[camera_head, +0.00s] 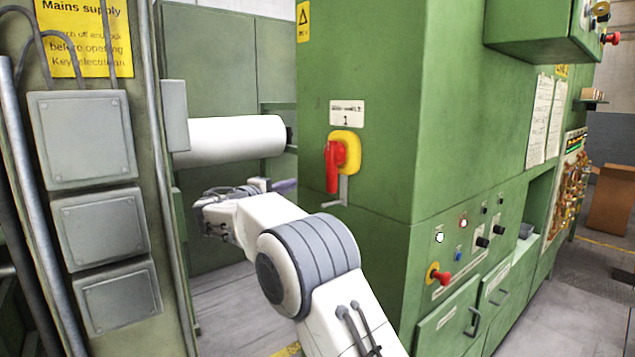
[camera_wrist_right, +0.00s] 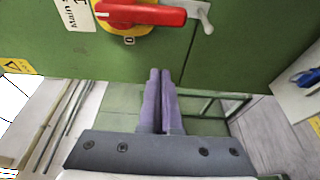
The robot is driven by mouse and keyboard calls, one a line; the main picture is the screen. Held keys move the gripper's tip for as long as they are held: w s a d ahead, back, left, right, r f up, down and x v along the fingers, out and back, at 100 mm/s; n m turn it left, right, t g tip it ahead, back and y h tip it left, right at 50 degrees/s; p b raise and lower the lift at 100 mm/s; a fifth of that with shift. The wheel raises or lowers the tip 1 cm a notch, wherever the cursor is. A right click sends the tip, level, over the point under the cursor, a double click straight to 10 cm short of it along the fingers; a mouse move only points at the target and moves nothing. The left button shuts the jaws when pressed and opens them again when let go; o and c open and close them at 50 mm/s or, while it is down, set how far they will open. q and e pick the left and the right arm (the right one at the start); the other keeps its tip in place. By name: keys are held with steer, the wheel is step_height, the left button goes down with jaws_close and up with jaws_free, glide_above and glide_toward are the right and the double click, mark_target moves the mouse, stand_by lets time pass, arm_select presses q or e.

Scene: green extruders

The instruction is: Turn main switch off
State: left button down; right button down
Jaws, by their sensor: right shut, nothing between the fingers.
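The main switch is a red handle (camera_head: 332,167) on a yellow plate (camera_head: 349,147), on the front of the green cabinet (camera_head: 375,90). In the head view the handle hangs downward. In the right wrist view the red handle (camera_wrist_right: 140,14) lies across the top, with a "0" mark by the yellow plate (camera_wrist_right: 128,35). My right gripper (camera_head: 285,185) is left of and below the switch, apart from it. In the wrist view its purple fingers (camera_wrist_right: 160,75) are shut together and empty, just below the handle. My left gripper is not in view.
A grey metal latch (camera_head: 343,190) sits just below the switch. A white roll (camera_head: 230,137) is behind my right arm. Grey boxes (camera_head: 82,138) stand on a panel at left. A control panel with knobs and a red button (camera_head: 441,277) is at lower right.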

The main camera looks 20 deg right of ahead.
mark_target(332, 167)
steer(key=w+d+p, duration=0.2)
steer(key=d+p, duration=0.5)
steer(key=d, duration=0.2)
steer(key=shift+w+p, duration=0.3)
stand_by(0.3)
